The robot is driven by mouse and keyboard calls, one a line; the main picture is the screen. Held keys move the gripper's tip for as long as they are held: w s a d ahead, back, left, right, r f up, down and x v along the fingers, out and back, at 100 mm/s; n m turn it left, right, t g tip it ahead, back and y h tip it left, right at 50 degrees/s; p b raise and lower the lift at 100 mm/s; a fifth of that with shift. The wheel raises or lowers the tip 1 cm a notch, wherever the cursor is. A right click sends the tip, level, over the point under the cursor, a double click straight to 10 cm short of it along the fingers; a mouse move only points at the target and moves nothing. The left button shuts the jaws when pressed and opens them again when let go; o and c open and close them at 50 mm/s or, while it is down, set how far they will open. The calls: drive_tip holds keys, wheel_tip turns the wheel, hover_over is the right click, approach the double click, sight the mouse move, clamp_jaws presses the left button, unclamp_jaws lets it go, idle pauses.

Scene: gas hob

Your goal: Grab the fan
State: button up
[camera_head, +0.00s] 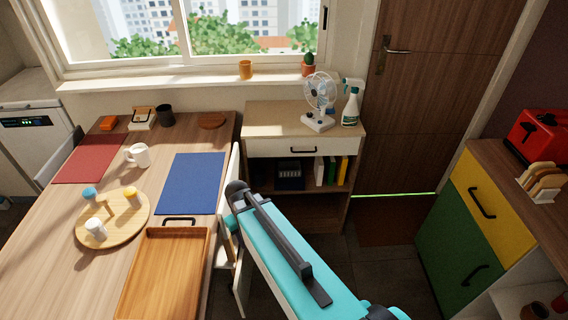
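A small white fan (320,98) with a round cage and a square base stands upright on top of a low wooden cabinet (275,115) below the window. Nothing covers the fan in the head view. A teal and black link of my arm crosses the lower middle of the view, in front of the cabinet and below the fan, clearly apart from it. My gripper's fingers do not show.
A spray bottle (351,106) stands close to the fan's right. A potted cactus (308,65) and an orange cup (245,69) are on the sill behind. A table (60,225) with a wooden tray (165,275) fills the left. A coloured drawer unit (470,220) is at right.

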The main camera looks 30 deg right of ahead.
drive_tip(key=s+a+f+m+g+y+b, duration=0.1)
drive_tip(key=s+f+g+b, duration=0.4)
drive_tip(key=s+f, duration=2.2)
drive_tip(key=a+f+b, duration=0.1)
drive_tip(key=b, duration=0.4)
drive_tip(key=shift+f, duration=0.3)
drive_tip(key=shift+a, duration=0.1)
